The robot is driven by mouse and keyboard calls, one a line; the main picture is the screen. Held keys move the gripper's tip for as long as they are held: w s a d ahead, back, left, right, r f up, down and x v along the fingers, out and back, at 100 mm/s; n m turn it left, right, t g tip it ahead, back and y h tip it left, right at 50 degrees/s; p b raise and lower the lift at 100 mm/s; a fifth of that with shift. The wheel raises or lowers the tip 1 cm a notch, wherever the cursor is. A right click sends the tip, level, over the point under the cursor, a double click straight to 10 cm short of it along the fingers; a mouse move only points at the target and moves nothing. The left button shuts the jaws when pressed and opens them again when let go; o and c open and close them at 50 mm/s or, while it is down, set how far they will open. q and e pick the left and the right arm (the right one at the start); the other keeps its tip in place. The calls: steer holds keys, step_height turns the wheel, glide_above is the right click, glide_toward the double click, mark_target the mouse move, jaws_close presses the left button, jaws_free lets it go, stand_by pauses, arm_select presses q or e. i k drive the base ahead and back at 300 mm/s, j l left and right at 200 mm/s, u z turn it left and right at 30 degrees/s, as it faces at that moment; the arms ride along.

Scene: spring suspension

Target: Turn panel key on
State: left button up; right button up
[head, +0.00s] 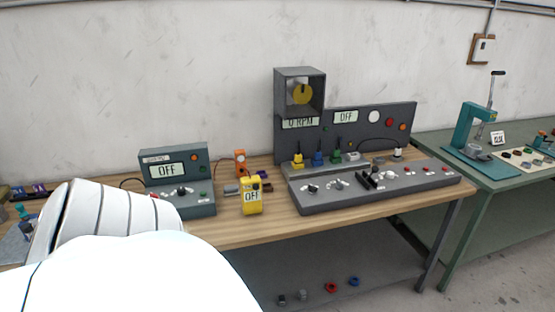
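A grey control panel (300,203) stands on the wooden bench, with its upright back board (350,150) behind it. The sloped front carries small switches: a dark knob (311,188) at its left end, a second knob (337,184) beside it, and black levers (369,180) further right. I cannot tell at this size which one is the key. The board's displays read "0 RPM" (300,122) and "OFF" (345,117). A white arm link of mine covers the lower left. Neither of my grippers shows.
A teal box (178,168) with an "OFF" display stands left of the panel, partly behind my arm. A yellow meter (252,196) reading "OFF" stands between them. A green table (483,178) with a teal press (478,133) is at the right.

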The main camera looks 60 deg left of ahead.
mark_target(312, 190)
steer(key=u, duration=1.6)
